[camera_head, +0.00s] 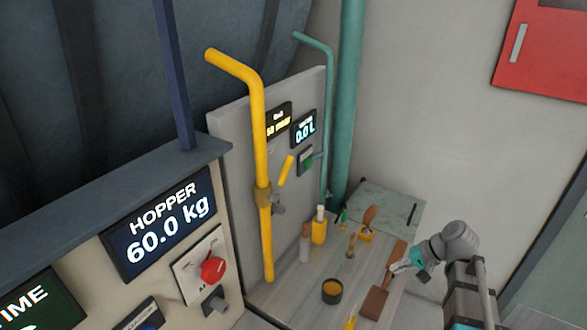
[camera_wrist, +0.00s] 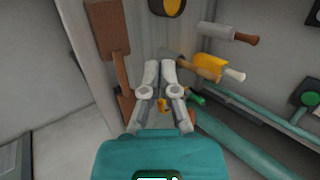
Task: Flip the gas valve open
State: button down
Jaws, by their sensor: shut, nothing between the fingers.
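A yellow gas pipe (camera_head: 258,130) runs down the front of the grey panel. An olive-brass valve body (camera_head: 262,198) sits around it at mid height. A short yellow lever (camera_head: 286,171) shows just right of the pipe, tilted up and to the right. How it joins the valve is hard to see. My gripper (camera_head: 399,267) is at the lower right, over the right side of the bench and well apart from the valve. In the wrist view my gripper (camera_wrist: 160,68) is shut and empty, and I cannot make out the valve there.
The bench (camera_head: 290,297) holds a dark round pot (camera_head: 332,291), a yellow holder (camera_head: 319,232) and a brown paddle (camera_head: 376,303) near my gripper. A green pipe (camera_head: 350,100) stands behind. A red knob (camera_head: 213,269) is on the hopper panel.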

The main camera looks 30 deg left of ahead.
jog(key=w+a+r+g+y, duration=0.35)
jog(key=a+r+y, duration=0.25)
jog(key=a+r, duration=0.5)
jog(key=n+g+y+p, duration=0.1)
jog(key=g+y, duration=0.3)
jog(key=y, duration=0.1)
send_near(289, 169)
jog(key=w, duration=0.1)
jog(key=w+d+f, duration=0.1)
jog(key=w, duration=0.1)
jog(key=w+d, duration=0.1)
jog(key=shift+w+f, duration=0.2)
jog(key=shift+f, duration=0.05)
jog(key=shift+a, duration=0.15)
jog(key=shift+s+a+r+p, duration=0.65)
jog(key=shift+s+a, duration=0.7)
jog(key=shift+a, duration=0.2)
jog(key=shift+s+a+r+p, duration=0.7)
jog(key=shift+s+a, duration=0.6)
jog(key=shift+a, duration=0.25)
jog(key=shift+s+a+r+p, duration=0.65)
jog(key=shift+s+a, duration=0.7)
jog(key=shift+a, duration=0.2)
jog(key=shift+f, duration=0.1)
